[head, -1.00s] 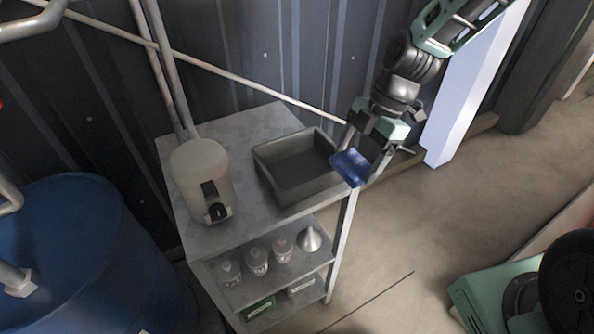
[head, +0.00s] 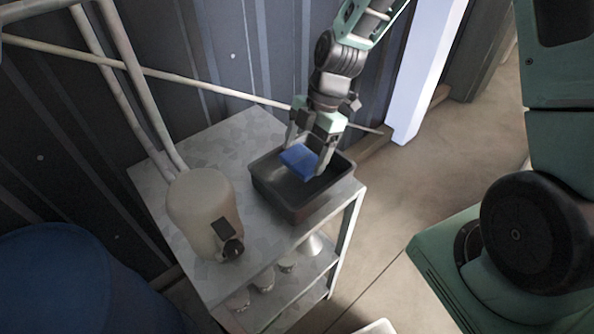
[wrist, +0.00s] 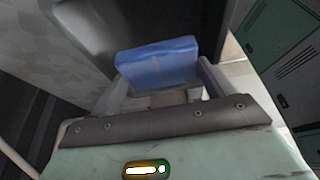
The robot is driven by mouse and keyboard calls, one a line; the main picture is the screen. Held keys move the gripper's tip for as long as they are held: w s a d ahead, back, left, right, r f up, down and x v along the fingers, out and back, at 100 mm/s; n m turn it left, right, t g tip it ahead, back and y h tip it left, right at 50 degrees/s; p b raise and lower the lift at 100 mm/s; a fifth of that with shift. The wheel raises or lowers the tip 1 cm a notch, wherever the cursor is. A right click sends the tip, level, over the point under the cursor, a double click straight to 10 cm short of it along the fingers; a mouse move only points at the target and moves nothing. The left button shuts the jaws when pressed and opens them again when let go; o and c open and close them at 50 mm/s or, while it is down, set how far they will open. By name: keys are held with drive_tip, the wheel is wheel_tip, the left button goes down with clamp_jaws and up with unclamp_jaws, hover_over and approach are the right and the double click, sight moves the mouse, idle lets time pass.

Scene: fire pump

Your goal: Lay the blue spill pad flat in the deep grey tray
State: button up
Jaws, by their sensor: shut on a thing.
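The blue spill pad (head: 300,160) is between the fingers of my gripper (head: 306,162), which is shut on it. In the head view the pad overlaps the back part of the deep grey tray (head: 290,208). It appears held over the tray opening; its exact height above the tray floor is hard to tell. In the wrist view the pad (wrist: 157,64) spans between the two fingertips, and the dark tray (wrist: 88,22) shows behind it. The tray sits at the right end of the grey shelf unit's top, and its floor is partly hidden by the pad and gripper.
A beige dispenser with a black tap (head: 204,205) stands left of the tray on the shelf top (head: 165,165). A blue drum (head: 70,285) stands at the lower left. A diagonal pipe (head: 200,83) runs behind.

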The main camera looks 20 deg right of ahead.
drive_tip(key=shift+f+p, duration=0.65)
drive_tip(key=shift+f, duration=2.8)
drive_tip(key=o, duration=0.8)
drive_tip(key=shift+r, duration=0.1)
drive_tip(key=b+v, duration=0.3)
drive_tip(key=v, duration=0.8)
wheel_tip(320, 180, up, 5)
drive_tip(key=m+h, duration=0.2)
drive_tip(key=m, duration=0.4)
hover_over(305, 171)
drive_tip(key=s+a, duration=0.3)
drive_tip(key=s, duration=0.2)
drive_tip(key=shift+s+a+r+m+t+h, duration=0.3)
drive_tip(key=shift+s+r+m, duration=0.25)
drive_tip(key=shift+s+m, duration=1.05)
drive_tip(key=shift+s+a+r+m+t+h, duration=0.2)
drive_tip(key=shift+s+a+r+m, duration=0.55)
drive_tip(key=shift+s, duration=1.4)
drive_tip(key=shift+s+r+m+t+h, duration=0.2)
drive_tip(key=shift+s+r+m+h, duration=0.15)
drive_tip(key=shift+s+m, duration=1.4)
drive_tip(key=shift+s, duration=0.15)
